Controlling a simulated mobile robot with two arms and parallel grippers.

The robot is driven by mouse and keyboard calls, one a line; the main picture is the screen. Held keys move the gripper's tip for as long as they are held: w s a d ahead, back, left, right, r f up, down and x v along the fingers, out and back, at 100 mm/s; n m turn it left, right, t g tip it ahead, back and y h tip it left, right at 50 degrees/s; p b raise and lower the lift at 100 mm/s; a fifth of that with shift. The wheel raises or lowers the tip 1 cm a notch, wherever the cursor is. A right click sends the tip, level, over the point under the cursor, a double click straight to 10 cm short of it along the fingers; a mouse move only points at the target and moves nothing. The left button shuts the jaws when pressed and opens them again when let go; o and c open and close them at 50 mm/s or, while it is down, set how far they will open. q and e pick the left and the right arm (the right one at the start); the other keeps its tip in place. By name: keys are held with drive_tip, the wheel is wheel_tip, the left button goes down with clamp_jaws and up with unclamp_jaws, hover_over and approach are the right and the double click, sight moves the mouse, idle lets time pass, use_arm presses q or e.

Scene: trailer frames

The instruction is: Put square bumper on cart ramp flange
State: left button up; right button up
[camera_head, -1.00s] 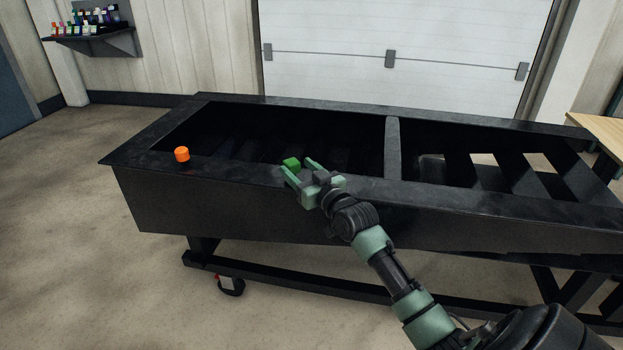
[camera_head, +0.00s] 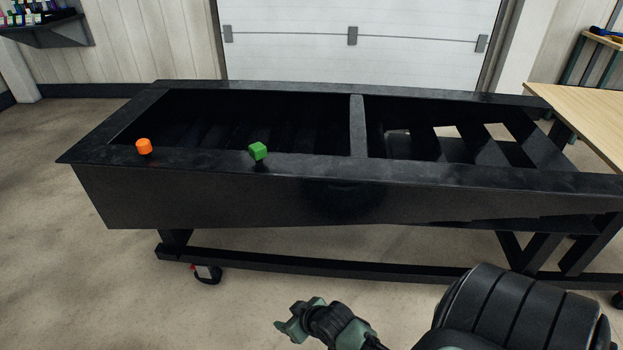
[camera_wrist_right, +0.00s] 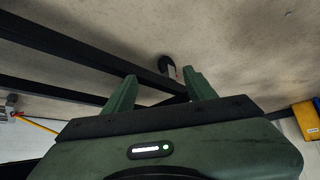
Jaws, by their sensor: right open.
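The green square bumper (camera_head: 258,151) stands on the near flange (camera_head: 204,162) of the black cart ramp, toward its left half. An orange bumper (camera_head: 144,146) stands on the same flange farther left. My right gripper (camera_head: 287,329) is low in front of the cart, well away from both bumpers. In the right wrist view its two green fingers (camera_wrist_right: 159,88) are apart with nothing between them. My left gripper is in neither view.
The cart's dark lower frame (camera_head: 320,266) and a caster (camera_head: 207,274) stand behind my right gripper. A wooden table (camera_head: 590,105) is at the right. A shelf with small coloured items (camera_head: 42,28) hangs at upper left. Bare floor lies in front of the cart.

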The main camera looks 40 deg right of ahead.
drive_tip(key=s+a+f+g, duration=0.1)
drive_tip(key=s+a+f, duration=0.2)
drive_tip(key=s, duration=0.2)
drive_tip(key=s+a+f+n+g, duration=0.1)
drive_tip(key=s+a+f+g, duration=0.1)
drive_tip(key=s, duration=0.4)
drive_tip(key=s+a+f+g, duration=0.2)
drive_tip(key=s+a+f, duration=0.1)
drive_tip(key=s+f, duration=0.3)
drive_tip(key=shift+s+a+f+n, duration=0.15)
drive_tip(key=shift+s+a+n, duration=0.15)
drive_tip(key=shift+a, duration=0.1)
